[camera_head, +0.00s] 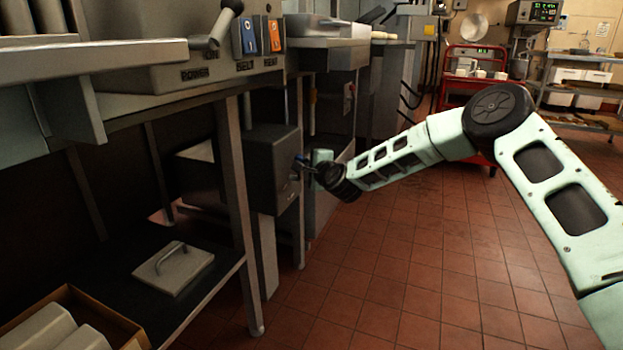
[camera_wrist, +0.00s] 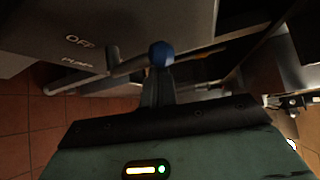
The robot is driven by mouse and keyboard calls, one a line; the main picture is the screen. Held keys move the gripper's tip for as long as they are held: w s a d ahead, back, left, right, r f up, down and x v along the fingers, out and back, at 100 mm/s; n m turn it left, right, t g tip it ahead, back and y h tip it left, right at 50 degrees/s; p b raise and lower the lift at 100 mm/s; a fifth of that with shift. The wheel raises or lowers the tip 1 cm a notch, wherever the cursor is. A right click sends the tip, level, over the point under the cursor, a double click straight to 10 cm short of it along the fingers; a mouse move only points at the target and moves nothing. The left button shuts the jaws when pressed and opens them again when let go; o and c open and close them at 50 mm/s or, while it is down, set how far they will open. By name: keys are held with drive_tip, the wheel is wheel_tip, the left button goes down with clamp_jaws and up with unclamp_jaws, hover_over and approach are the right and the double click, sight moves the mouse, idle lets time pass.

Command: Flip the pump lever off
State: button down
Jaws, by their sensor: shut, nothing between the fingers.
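The grey pump box (camera_head: 272,165) is mounted under the counter in the head view. In the wrist view its face (camera_wrist: 85,25) carries the words OFF and PUMP. The lever is a grey bar (camera_wrist: 115,72) ending in a blue knob (camera_wrist: 161,54); a bit of blue (camera_head: 302,160) shows beside the box in the head view. My gripper (camera_wrist: 157,78) is shut and empty, with its fingertips right at the blue knob. I cannot tell whether they touch it. In the head view my gripper (camera_head: 310,167) is at the box's right side, partly hidden by my wrist.
Above the box is a control panel with a grey lever (camera_head: 218,28) and blue (camera_head: 248,36) and orange (camera_head: 274,34) switches. A counter leg (camera_head: 240,215) stands left of the box. The tiled floor on the right is clear.

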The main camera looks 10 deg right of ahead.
drive_tip(key=s+n+t+b, duration=0.1)
drive_tip(key=n+b, duration=0.1)
drive_tip(key=s+a+f+n+t+y+b, duration=0.1)
drive_tip(key=n+t+b, duration=0.1)
drive_tip(key=b, duration=0.1)
drive_tip(key=s+a+n+t+y+b, duration=0.1)
drive_tip(key=n+b, duration=0.1)
drive_tip(key=b, duration=0.1)
drive_tip(key=shift+a+f+t, duration=0.15)
drive_tip(key=shift+f+t, duration=0.2)
drive_tip(key=shift+t, duration=0.05)
idle(0.4)
